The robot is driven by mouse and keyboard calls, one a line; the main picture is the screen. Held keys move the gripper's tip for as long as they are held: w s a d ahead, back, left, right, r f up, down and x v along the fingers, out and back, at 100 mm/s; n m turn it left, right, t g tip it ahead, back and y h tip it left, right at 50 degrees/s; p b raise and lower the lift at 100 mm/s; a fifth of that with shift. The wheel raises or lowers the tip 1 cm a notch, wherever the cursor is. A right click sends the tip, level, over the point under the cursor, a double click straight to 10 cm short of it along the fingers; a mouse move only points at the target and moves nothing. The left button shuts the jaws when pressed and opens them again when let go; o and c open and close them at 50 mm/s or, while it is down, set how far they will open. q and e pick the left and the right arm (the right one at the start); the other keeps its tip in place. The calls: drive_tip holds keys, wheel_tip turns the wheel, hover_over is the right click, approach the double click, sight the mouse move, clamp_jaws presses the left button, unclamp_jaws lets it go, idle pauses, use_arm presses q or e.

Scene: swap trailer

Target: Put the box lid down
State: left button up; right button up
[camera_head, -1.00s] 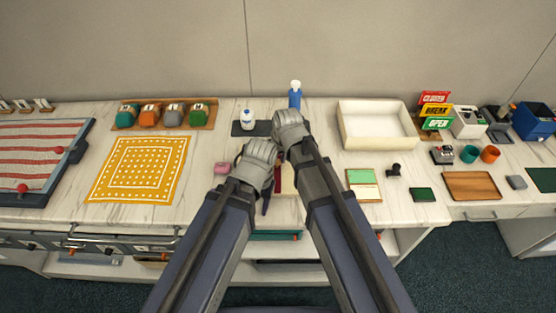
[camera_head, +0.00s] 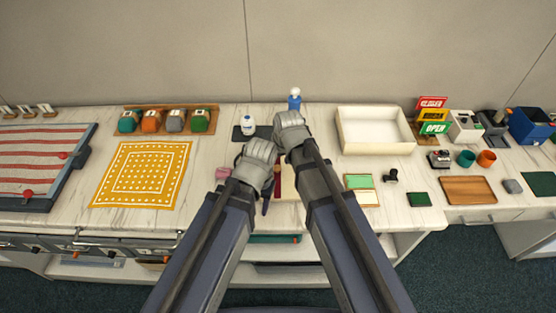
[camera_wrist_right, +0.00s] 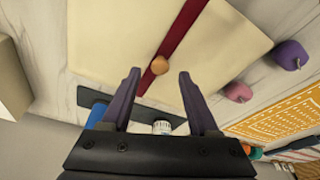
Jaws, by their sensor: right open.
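The cream box lid (camera_wrist_right: 120,35) has a dark red band and a round wooden knob (camera_wrist_right: 159,65). In the head view only a small part of the lid (camera_head: 289,187) shows between my forearms. My right gripper (camera_wrist_right: 160,78) is open, with its two fingertips on either side of the knob and a gap to each. Whether the lid rests on a box below is hidden.
A pink item (camera_head: 223,172) and a purple item (camera_wrist_right: 290,55) lie left of the lid. A blue bottle (camera_head: 294,100) and a white bottle (camera_head: 248,124) stand behind. An empty white tray (camera_head: 345,139) is at the back right. The yellow cloth (camera_head: 178,150) lies at left.

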sight(282, 180)
drive_tip(key=p+v, duration=0.8)
drive_tip(key=v, duration=0.2)
drive_tip(key=s+d+f+g+h, duration=0.1)
drive_tip(key=s+d+g+h, duration=0.1)
drive_tip(key=s, duration=1.1)
drive_tip(key=d+g, duration=0.1)
drive_tip(key=d, duration=0.1)
drive_tip(key=shift+d+m+h, duration=0.3)
drive_tip(key=shift+m, duration=0.1)
